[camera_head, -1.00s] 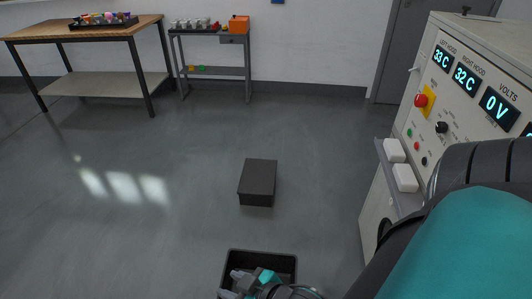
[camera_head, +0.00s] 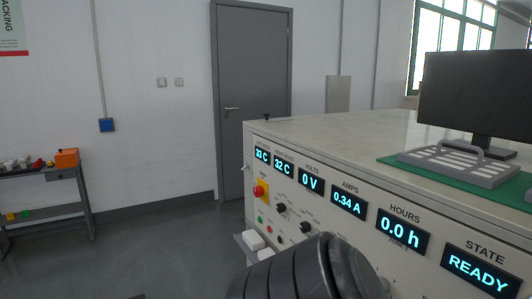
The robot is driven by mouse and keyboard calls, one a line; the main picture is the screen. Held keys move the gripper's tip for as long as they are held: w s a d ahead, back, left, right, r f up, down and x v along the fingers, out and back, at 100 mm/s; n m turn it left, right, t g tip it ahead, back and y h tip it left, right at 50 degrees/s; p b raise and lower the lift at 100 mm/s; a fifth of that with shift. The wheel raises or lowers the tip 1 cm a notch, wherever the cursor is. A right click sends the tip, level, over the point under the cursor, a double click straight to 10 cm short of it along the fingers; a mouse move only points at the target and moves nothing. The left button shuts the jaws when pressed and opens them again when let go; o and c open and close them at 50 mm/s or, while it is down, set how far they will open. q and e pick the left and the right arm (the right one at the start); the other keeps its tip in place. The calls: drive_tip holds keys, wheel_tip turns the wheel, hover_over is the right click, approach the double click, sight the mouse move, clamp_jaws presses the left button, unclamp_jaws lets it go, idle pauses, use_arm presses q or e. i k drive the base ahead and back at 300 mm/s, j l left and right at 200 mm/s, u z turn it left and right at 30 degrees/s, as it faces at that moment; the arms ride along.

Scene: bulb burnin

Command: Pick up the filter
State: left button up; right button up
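I cannot make out anything that is clearly a filter in this view. Neither of my grippers shows; only a dark part of my own arm rises at the bottom, right of the middle. The burn-in cabinet (camera_head: 290,170) stands at the right, its front full of lit displays and knobs. Its displays read 0 V, 0.34 A, 0.0 h and READY. White blocks (camera_head: 253,240) sit on a ledge low at its left front.
A small grey bench (camera_head: 42,213) at the left holds an orange box (camera_head: 66,158) and small items. A grey door (camera_head: 250,80) is behind. A monitor (camera_head: 475,95) and a grey slotted tray (camera_head: 458,165) are on the cabinet top. Floor between bench and cabinet is clear.

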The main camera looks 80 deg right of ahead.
sight(480, 171)
drive_tip(key=j+z, duration=0.5)
drive_tip(key=z, duration=3.2)
drive_tip(key=j, duration=0.05)
